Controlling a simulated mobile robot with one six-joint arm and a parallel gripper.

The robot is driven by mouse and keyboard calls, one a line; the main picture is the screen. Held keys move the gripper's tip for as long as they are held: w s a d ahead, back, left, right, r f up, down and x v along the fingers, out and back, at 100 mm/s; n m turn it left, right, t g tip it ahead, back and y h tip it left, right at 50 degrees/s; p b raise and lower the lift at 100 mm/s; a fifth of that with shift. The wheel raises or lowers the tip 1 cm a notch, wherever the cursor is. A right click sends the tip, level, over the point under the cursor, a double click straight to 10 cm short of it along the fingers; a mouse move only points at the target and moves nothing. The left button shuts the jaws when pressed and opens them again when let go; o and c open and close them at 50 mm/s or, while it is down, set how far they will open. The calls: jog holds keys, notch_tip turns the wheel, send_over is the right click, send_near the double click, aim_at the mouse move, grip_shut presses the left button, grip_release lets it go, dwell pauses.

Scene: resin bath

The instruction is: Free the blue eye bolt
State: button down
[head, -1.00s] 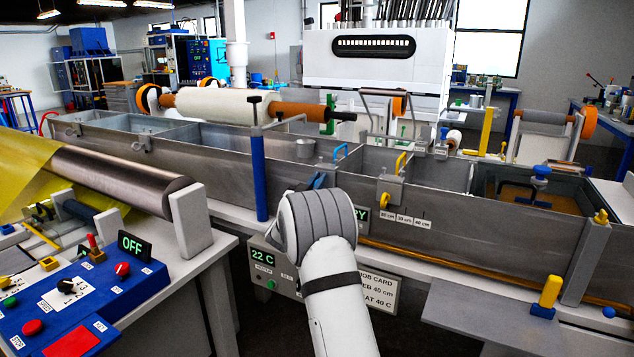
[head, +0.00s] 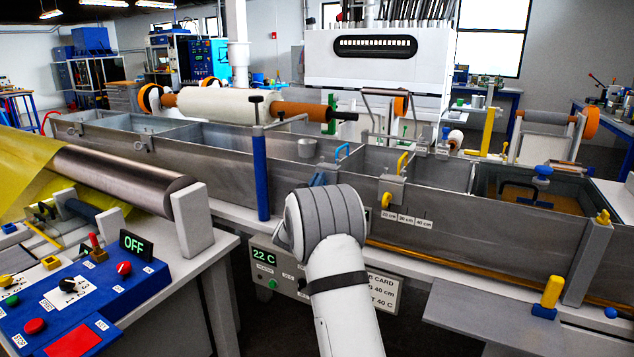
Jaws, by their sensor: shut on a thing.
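The blue eye bolt (head: 319,179) shows only as a small blue patch on the front wall of the long grey bath, just above my wrist. Its lower part is hidden. The gate with the blue handle (head: 342,152) stands behind it. My gripper (head: 315,187) reaches to the bolt and is shut on it; my wrist hides most of the jaws. How far the bolt is turned or tilted cannot be told.
A yellow eye bolt (head: 385,200) sits close to the right, below a yellow gate handle (head: 402,163). A blue post (head: 260,172) stands to the left. The display panel (head: 264,257) is below, partly behind my arm. A metal roller (head: 125,180) lies at left.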

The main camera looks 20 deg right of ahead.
jog(key=shift+w+a+f+n+t+y+p, duration=0.1)
jog(key=shift+n+t+y+p, duration=0.15)
jog(key=shift+n+y, duration=0.85)
jog(key=shift+w+a+f+n+t+y+p, duration=0.1)
jog(key=shift+w+n+t+y+p, duration=0.15)
jog(key=shift+n, duration=1.7)
jog(key=shift+f+n+t+y+p, duration=0.1)
jog(key=shift+n+t+y+p, duration=0.15)
jog(key=shift+n+y, duration=0.85)
jog(key=shift+n+h, duration=0.45)
jog(key=shift+n, duration=0.1)
jog(key=c, duration=1.5)
grip_release()
jog(key=shift+c, duration=0.2)
jog(key=v, duration=0.7)
jog(key=shift+s+a+b, duration=0.2)
jog(key=shift+s+b, duration=0.1)
jog(key=shift+s, duration=0.05)
jog(key=shift+f, duration=0.15)
